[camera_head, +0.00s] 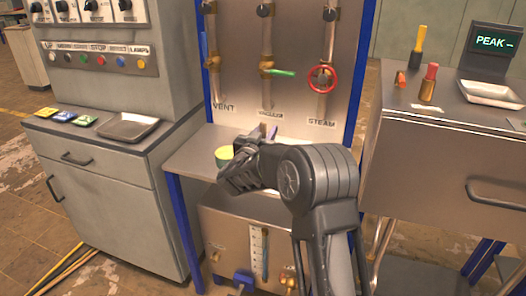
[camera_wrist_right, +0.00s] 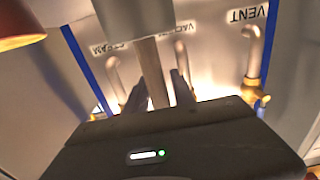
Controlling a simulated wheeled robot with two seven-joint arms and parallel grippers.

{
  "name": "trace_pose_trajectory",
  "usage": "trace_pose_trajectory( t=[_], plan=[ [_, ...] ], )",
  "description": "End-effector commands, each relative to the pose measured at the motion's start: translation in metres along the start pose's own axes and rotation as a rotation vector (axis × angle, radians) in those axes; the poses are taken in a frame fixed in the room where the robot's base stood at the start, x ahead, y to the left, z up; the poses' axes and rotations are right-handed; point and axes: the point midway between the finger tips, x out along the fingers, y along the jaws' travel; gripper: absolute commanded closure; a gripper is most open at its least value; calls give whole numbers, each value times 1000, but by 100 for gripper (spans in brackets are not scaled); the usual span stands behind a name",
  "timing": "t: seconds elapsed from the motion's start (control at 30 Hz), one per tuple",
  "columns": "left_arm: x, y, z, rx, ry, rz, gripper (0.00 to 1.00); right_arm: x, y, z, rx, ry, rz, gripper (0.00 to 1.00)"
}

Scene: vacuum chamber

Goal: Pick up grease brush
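My right gripper (camera_head: 264,132) is over the shelf below the valve panel, largely hidden by its own wrist in the head view. In the right wrist view its two dark fingers (camera_wrist_right: 158,88) stand a small gap apart. A tan, stick-like handle (camera_wrist_right: 148,62), probably the grease brush, runs between them, with a wider grey-brown block (camera_wrist_right: 135,17) at its upper end. I cannot tell whether the fingers press on it. A green and yellow round tin (camera_head: 223,157) stands on the shelf just left of the gripper. My left gripper is not in view.
The valve panel (camera_head: 297,103) with pipes and a red wheel (camera_head: 321,79) rises close behind the gripper. A right cabinet carries a yellow-black tool (camera_head: 417,46), a red-and-brass cylinder (camera_head: 429,84) and a tray (camera_head: 491,93). A left cabinet holds another tray (camera_head: 127,127).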

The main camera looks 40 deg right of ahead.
Motion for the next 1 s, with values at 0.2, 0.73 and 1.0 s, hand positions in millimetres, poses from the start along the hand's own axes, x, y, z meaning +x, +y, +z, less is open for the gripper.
trace_pose_trajectory(
  t=[0.2,0.73,1.0],
  plan=[
    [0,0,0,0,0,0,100,0,0,0,0,0,0,89],
    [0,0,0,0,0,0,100,0,0,0,0,0,0,100],
    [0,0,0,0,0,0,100,0,0,-11,3,1,0,100]
  ],
)
